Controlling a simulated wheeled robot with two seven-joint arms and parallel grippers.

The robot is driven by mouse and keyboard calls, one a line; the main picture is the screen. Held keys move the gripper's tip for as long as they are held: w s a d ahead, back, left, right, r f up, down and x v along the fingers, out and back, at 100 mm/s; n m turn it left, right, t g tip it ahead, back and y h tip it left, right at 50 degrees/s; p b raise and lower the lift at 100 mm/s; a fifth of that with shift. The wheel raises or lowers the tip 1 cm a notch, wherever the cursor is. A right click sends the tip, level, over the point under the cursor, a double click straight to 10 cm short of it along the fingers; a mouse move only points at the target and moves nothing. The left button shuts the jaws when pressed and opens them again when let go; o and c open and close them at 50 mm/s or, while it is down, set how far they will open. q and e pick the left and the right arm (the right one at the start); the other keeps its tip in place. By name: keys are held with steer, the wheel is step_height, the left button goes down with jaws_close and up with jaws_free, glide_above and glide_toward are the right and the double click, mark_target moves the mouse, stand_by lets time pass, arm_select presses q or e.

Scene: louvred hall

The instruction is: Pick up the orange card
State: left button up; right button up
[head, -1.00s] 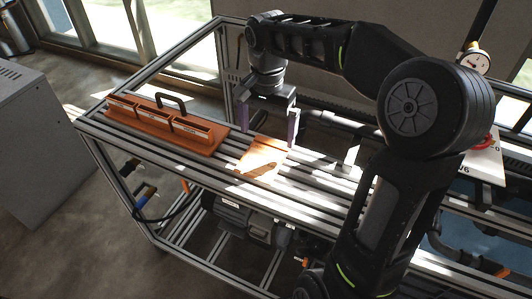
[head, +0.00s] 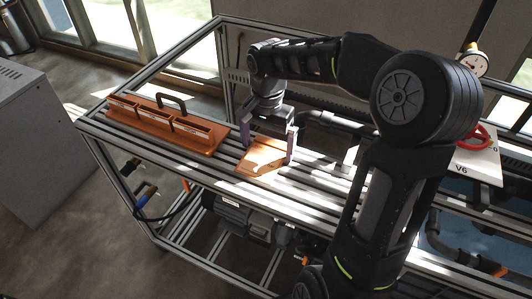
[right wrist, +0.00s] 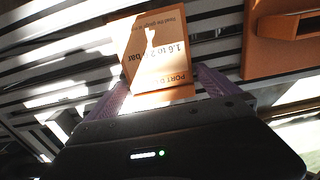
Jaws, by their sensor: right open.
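The orange card (head: 262,160) lies on the slatted metal bench top, partly in bright sunlight. In the right wrist view the card (right wrist: 155,48) shows printed text, including "1.6 to 2" and "bar", and the line "PORT" cut off by my gripper. My right gripper (head: 267,146) is open, pointing down, with its purple fingers on either side of the card's far end. In the right wrist view the fingers (right wrist: 157,88) straddle the card's near end. I cannot tell whether they touch it. My left gripper is not in view.
An orange tray with labelled compartments (head: 150,137) and a black handle (head: 172,101) stands left of the card. A white V6 plate (head: 478,168) with a red handwheel (head: 478,137) and a gauge (head: 474,66) are at the right. A grey cabinet (head: 35,140) stands at the left.

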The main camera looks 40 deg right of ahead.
mark_target(268, 151)
steer(key=shift+c, duration=0.2)
steer(key=c, duration=1.1)
steer(key=shift+o, duration=0.2)
steer(key=shift+r, duration=0.1)
step_height(268, 151, up, 10)
stand_by(0.5)
